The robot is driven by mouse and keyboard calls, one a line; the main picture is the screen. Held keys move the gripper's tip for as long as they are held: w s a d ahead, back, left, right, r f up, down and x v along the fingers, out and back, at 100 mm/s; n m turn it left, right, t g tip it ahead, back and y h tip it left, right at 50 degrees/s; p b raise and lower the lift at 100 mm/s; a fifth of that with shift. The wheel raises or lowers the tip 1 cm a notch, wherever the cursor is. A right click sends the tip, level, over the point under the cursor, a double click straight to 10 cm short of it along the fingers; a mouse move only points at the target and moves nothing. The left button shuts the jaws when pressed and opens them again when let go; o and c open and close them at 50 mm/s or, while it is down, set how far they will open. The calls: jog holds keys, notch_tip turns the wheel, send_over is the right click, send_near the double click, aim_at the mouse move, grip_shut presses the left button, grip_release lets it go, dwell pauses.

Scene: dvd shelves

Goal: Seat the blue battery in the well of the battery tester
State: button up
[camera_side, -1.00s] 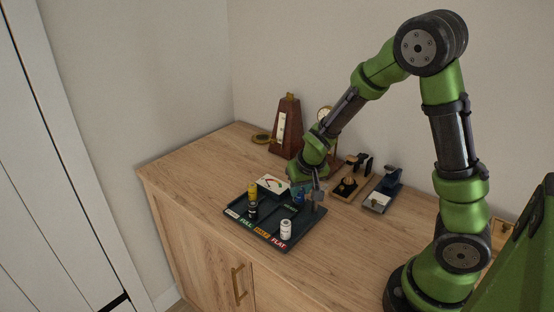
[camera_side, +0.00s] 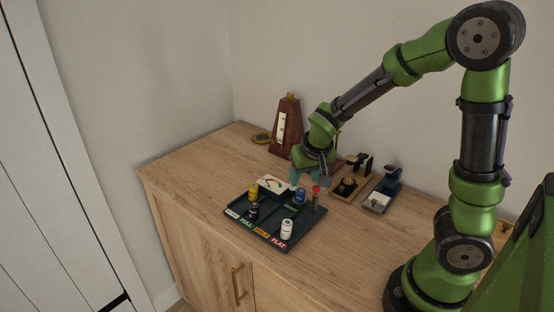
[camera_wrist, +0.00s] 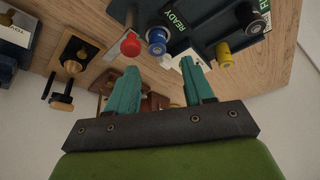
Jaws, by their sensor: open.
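The blue battery (camera_side: 299,197) stands upright on the dark tray-like base of the battery tester (camera_side: 268,222), near the READY label; whether it sits down in a well cannot be told. Its round end shows in the wrist view (camera_wrist: 157,38). A white meter box (camera_side: 272,185) stands at the base's back edge. A red-knobbed post (camera_side: 316,191) stands just right of the blue battery; its knob shows in the wrist view (camera_wrist: 130,45). My gripper (camera_side: 310,181) is open and empty, above and behind the blue battery, its teal fingers apart from it.
A yellow-topped battery (camera_side: 253,192), a black battery (camera_side: 253,209) and a white battery (camera_side: 286,229) stand on the base, by FULL, HALF and FLAT labels. A metronome (camera_side: 286,127) and two small devices (camera_side: 350,184) (camera_side: 382,195) stand behind. The cabinet top is clear at front right.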

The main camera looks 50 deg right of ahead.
jog(key=s+a+r+n+t+y, duration=0.2)
jog(key=s+a+r+t+y, duration=0.1)
jog(key=s+a+r, duration=0.8)
notch_tip(320, 180, up, 3)
jog(key=shift+s+r+y, duration=0.1)
jog(key=shift+s+y, duration=0.6)
jog(key=shift+s, duration=0.15)
jog(key=shift+c, duration=0.4)
